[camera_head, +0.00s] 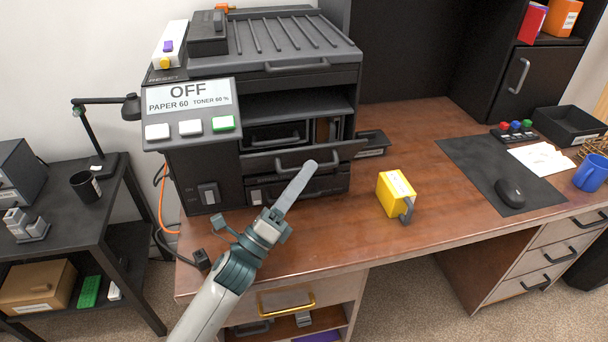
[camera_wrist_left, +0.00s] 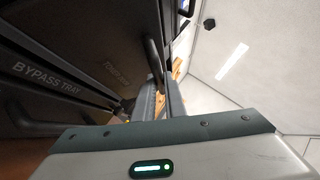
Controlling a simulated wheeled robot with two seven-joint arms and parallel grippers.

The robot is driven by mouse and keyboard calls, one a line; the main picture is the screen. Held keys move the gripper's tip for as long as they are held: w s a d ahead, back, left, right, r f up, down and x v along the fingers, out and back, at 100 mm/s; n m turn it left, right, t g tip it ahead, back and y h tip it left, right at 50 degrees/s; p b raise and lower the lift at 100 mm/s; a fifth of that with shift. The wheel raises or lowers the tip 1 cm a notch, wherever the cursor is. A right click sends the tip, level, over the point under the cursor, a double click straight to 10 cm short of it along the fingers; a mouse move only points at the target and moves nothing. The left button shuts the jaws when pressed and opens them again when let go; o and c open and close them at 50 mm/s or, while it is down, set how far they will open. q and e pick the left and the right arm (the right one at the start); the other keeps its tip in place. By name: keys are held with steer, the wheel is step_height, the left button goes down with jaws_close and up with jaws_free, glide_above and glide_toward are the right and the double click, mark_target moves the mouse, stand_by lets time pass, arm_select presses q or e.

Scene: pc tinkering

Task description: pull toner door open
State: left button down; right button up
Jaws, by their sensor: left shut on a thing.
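The black printer (camera_head: 205,168) stands on the left of the wooden desk. Its toner door (camera_head: 262,164) is tilted outward at the front, with the dark inside of the printer showing above it. The door handle (camera_head: 287,165) runs along its front. My left gripper (camera_head: 311,165) is at the right part of this handle and shut on it; the fingers partly hide it. In the left wrist view the toner door (camera_wrist_left: 100,50) and its handle (camera_wrist_left: 154,62) show close up, above the bypass tray (camera_wrist_left: 40,75). My right gripper is not in view.
A yellow cartridge (camera_head: 396,190) with a grey handle stands on the desk right of the printer. A black mouse (camera_head: 511,191) lies on a dark mat further right. The desk between cartridge and mat is clear.

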arm_select(q)
steer(key=c, duration=1.8)
jaws_free()
